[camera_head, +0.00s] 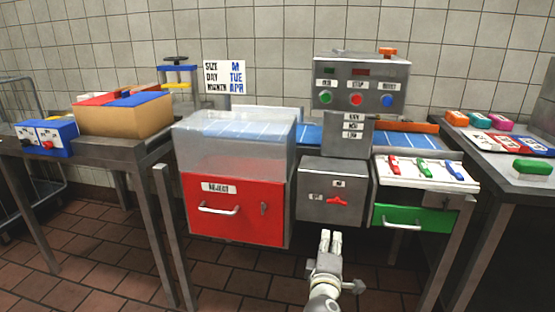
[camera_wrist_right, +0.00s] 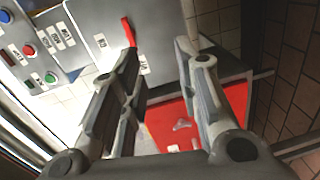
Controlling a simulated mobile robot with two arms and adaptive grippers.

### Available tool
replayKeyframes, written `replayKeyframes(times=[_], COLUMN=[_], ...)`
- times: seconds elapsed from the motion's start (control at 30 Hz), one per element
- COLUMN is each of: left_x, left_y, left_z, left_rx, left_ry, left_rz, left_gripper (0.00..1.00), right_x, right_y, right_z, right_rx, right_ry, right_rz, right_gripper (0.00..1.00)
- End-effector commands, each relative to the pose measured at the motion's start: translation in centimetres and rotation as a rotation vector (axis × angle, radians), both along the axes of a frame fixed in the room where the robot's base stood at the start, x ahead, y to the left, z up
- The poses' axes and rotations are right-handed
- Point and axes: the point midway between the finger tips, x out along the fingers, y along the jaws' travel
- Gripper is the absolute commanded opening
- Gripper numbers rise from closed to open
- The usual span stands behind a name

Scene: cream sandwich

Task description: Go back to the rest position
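My right gripper (camera_head: 330,238) is in front of the machine, just below the grey box (camera_head: 318,210) with the red rotary switch (camera_head: 337,201). In the right wrist view my right gripper (camera_wrist_right: 158,52) has its two fingers apart with nothing between them. The red switch (camera_wrist_right: 128,32) shows beyond the left fingertip there, apart from it as far as I can tell. My left gripper is in neither view.
The red reject drawer (camera_head: 232,222) is left of my gripper, the green drawer (camera_head: 403,217) to the right. A control panel (camera_head: 360,88) stands above. Side tables (camera_head: 75,152) and (camera_head: 520,172) flank the machine. The tiled floor in front is clear.

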Motion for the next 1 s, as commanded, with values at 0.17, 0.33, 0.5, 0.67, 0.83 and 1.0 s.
replayKeyframes(times=[0.17, 0.33, 0.5, 0.67, 0.83, 1.0], left_x=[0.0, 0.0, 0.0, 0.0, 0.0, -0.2], left_y=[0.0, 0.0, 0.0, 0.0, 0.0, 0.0], left_z=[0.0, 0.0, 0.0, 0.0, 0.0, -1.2], left_rx=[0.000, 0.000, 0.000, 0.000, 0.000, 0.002], left_ry=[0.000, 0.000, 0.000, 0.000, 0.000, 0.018], left_rz=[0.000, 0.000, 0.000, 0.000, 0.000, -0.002], left_gripper=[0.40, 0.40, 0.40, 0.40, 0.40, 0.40], right_x=[-7.1, -16.6, -25.1, -31.3, -37.3, -38.3], right_y=[-2.6, -3.8, -3.7, -3.2, -2.4, -2.2], right_z=[-10.3, -18.9, -23.7, -25.9, -27.0, -28.3], right_rx=[0.325, 0.656, 0.892, 1.045, 1.174, 1.193], right_ry=[0.212, 0.429, 0.598, 0.717, 0.827, 0.858], right_rz=[-0.106, -0.260, -0.405, -0.518, -0.629, -0.658], right_gripper=[0.30, 0.30, 0.30, 0.30, 0.30, 0.30])
